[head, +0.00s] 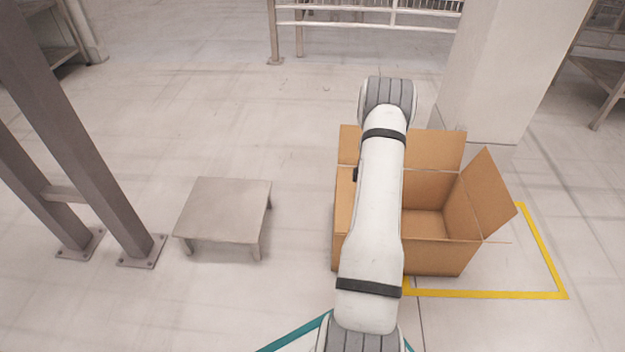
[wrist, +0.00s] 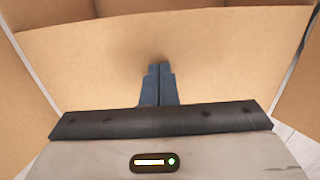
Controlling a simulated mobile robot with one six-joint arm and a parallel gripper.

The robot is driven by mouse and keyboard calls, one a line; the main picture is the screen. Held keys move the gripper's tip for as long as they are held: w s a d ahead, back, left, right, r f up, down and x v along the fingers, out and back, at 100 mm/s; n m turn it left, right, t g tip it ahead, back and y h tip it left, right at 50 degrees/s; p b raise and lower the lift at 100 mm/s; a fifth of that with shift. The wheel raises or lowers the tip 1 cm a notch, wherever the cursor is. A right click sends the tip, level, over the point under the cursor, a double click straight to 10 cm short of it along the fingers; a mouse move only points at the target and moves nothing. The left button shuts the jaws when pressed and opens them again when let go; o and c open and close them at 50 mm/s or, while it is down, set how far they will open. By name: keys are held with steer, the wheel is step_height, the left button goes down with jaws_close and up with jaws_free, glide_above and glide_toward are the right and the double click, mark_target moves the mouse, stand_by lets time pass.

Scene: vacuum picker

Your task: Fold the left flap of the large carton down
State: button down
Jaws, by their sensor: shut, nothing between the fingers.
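The large carton (head: 440,258) stands open on the floor right of centre in the head view. Its far flap (head: 435,150) stands up and its right flap (head: 483,195) leans up and outward. The left flap (head: 345,198) shows only as a strip beside my arm; it looks low, near flat over the left side, but its exact angle is unclear. My arm hides the carton's middle and my gripper in the head view. In the wrist view my gripper (wrist: 160,70) is shut and empty, its tips close over a cardboard panel (wrist: 90,60). I cannot tell whether they touch it.
A low grey table (head: 225,208) stands left of the carton, with clear floor between. Steel posts (head: 95,170) stand farther left. A pale pillar (head: 505,75) rises behind the carton. Yellow tape (head: 545,250) marks the floor at the right.

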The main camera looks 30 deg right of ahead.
steer(key=shift+s+f, duration=0.15)
steer(key=shift+f, duration=0.2)
step_height(320, 180, up, 8)
steer(key=p, duration=0.5)
steer(key=a+r+m+p, duration=0.2)
steer(key=a+r+p, duration=0.45)
steer(key=r, duration=0.75)
steer(key=s+a+r+m+t+p, duration=0.1)
steer(key=a+r+p, duration=0.55)
steer(key=r, duration=0.75)
steer(key=a+r+m+p, duration=0.2)
steer(key=a+r+p, duration=0.2)
steer(key=a+r, duration=0.7)
steer(key=s+a+r+m+p, duration=0.2)
steer(key=s+a+r+p, duration=0.3)
steer(key=s+r, duration=0.2)
steer(key=s+a+r+m+t+p, duration=0.1)
steer(key=s+a+r+p, duration=0.4)
steer(key=r, duration=0.7)
steer(key=s+a+r+m+p, duration=0.3)
steer(key=s+a+r+p, duration=0.2)
steer(key=s+r+p, duration=0.2)
step_height(320, 180, up, 3)
steer(key=shift+s+f+t, duration=0.1)
steer(key=shift+s+t, duration=0.2)
steer(key=shift+s, duration=0.55)
